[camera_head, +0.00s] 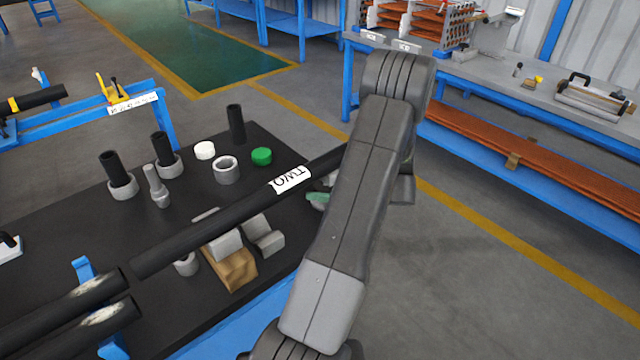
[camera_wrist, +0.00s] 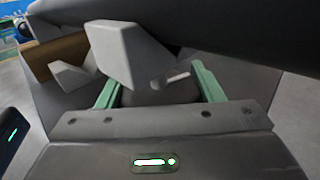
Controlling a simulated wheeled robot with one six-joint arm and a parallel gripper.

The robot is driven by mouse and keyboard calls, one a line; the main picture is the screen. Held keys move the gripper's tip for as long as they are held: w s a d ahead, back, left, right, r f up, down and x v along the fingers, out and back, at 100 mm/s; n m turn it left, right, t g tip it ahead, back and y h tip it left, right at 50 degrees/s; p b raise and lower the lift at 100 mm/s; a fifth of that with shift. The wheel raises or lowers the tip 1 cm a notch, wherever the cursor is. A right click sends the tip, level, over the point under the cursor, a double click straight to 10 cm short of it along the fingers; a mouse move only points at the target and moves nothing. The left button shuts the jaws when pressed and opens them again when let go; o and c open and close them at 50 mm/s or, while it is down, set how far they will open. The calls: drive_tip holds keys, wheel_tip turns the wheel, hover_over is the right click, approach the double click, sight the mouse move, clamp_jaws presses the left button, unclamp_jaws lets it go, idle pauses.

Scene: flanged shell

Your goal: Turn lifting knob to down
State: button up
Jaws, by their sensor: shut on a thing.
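My gripper (camera_wrist: 157,82) shows in the wrist view with its two green fingers on either side of a dark rounded piece (camera_wrist: 158,95), which looks like the lifting knob. Its turned position cannot be told. A pale grey block (camera_wrist: 125,52) with angled faces stands just beyond, and a short light pin (camera_wrist: 178,78) shows beside it. In the head view my arm hides most of the gripper; a bit of green finger (camera_head: 318,199) shows at its left. The knob is hidden there. A long black pipe (camera_head: 225,222) labelled TWO lies above the grey blocks (camera_head: 264,235).
The pipe (camera_wrist: 230,25) passes close beyond the fingers. A wooden block (camera_head: 232,268) stands under it. Grey rings, black tubes, a white cap (camera_head: 204,150) and a green cap (camera_head: 261,156) stand on the black table (camera_head: 80,225). A workbench (camera_head: 480,75) is at the right.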

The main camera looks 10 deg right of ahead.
drive_tip(key=shift+s+r+n+g, duration=0.1)
drive_tip(key=shift+n+g, duration=1.1)
drive_tip(key=shift+g, duration=1)
drive_tip(key=o, duration=1)
drive_tip(key=shift+c, duration=0.2)
drive_tip(key=shift+s+p, duration=0.1)
drive_tip(key=shift+p, duration=0.2)
